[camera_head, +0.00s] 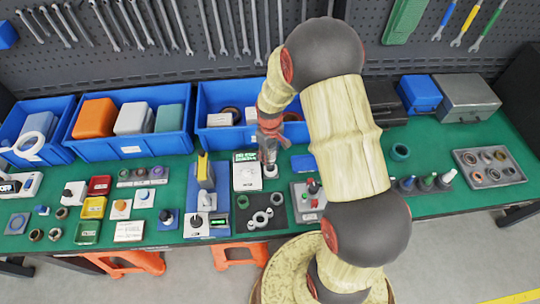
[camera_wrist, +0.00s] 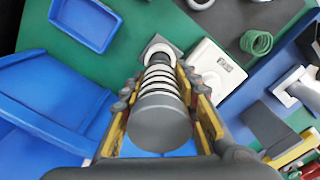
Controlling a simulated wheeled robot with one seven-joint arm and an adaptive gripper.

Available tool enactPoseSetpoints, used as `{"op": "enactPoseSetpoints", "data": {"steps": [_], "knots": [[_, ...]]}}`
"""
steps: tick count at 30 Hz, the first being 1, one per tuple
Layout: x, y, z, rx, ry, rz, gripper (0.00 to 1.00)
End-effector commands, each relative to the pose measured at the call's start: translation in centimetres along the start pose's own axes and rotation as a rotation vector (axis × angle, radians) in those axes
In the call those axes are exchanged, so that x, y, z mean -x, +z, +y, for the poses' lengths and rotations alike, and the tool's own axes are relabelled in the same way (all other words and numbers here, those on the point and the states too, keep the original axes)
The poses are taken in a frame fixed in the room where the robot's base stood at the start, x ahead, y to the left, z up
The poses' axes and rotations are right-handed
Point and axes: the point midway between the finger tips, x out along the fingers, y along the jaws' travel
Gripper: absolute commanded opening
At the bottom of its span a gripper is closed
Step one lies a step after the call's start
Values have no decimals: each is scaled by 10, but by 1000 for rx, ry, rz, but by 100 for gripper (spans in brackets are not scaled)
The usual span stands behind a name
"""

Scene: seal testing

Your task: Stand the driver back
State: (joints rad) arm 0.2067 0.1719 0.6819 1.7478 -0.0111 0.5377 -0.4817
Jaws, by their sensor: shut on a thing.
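The driver (camera_wrist: 162,115) is a grey cylinder with black and pale bands. In the wrist view it is between the yellow-padded fingers of my gripper (camera_wrist: 168,105), which is shut on it. Its far end points down at a white round holder on a grey square base (camera_wrist: 157,44). I cannot tell whether that end is seated in the holder or just above it. In the head view my gripper (camera_head: 270,140) is over the table behind the middle, and the driver is mostly hidden there. The pale holder (camera_head: 270,171) shows just below it.
A white box with a display (camera_head: 246,173) stands close to the left of the holder. A blue tray (camera_head: 303,162) lies to the right, and a blue bin (camera_head: 214,131) stands behind. A test stand (camera_head: 205,172) and a black mat (camera_head: 262,220) with rings are nearby.

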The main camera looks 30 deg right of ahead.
Motion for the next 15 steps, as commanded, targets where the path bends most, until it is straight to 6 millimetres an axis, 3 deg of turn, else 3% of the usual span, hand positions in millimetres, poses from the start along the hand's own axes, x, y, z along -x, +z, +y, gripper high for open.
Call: {"op": "enactPoseSetpoints", "data": {"steps": [15], "knots": [[-8, 0, 0, 0, 1, 1, 0]]}}
